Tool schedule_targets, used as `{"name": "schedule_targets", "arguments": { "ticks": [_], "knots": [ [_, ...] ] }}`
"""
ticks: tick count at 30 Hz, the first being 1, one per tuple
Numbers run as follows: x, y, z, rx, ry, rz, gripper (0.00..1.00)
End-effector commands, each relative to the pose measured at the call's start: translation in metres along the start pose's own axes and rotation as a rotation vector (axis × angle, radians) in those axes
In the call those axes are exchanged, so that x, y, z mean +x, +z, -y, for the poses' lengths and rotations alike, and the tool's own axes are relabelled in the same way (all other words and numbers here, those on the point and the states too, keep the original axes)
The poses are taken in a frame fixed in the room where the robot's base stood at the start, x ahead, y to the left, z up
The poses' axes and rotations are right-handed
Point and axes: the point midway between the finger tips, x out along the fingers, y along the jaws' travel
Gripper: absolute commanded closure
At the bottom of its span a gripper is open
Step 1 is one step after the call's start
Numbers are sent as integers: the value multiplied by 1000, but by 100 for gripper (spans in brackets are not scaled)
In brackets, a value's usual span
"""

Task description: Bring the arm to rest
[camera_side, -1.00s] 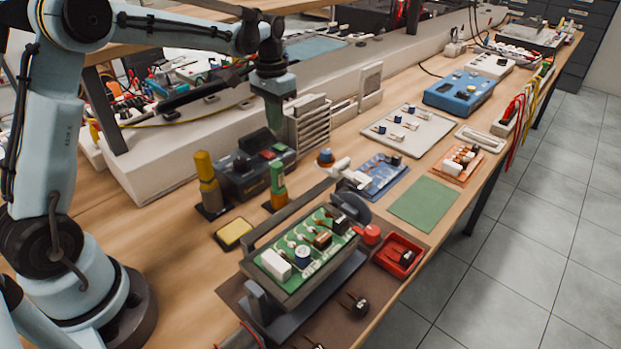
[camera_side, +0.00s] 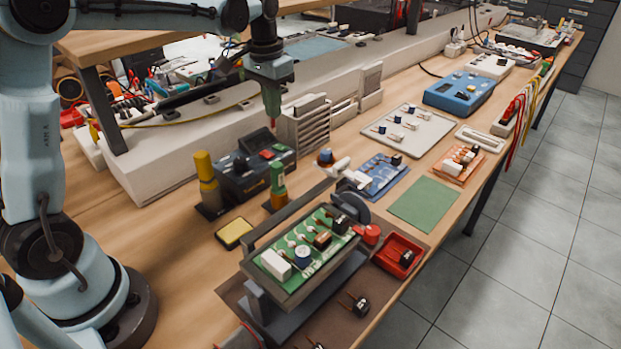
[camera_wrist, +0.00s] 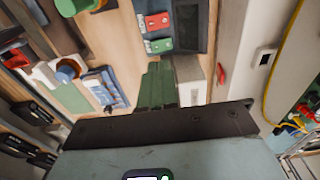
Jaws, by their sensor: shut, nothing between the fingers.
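My gripper (camera_side: 271,101) is above the back of the bench in the side view, in front of the low white ledge and over the dark soldering station (camera_side: 254,165). It points down and is shut with nothing held. In the wrist view its green fingers (camera_wrist: 157,88) are together, with bench items below. My arm reaches from its base at the left, bent at the elbow, and the gripper hangs clear of the things under it.
A circuit board in a holder (camera_side: 303,252) stands at the front. A green-handled tool (camera_side: 278,184) and a yellow-handled tool (camera_side: 206,181) stand upright near the station. Grey racks (camera_side: 307,124) are close right of the gripper. A green mat (camera_side: 423,203) lies bare at the right.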

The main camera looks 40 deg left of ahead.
Motion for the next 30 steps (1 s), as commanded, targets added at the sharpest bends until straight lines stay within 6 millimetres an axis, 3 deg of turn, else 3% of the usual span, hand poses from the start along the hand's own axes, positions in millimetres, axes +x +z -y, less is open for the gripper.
{"name": "schedule_targets", "arguments": {
  "ticks": [6,13,24,30],
  "knots": [
    [-24,36,-28,3,-16,-129,100],
    [-33,78,-52,2,-21,-269,100],
    [-16,140,-82,0,-1,-482,100],
    [-5,156,-88,-2,10,-546,100]
  ]
}}
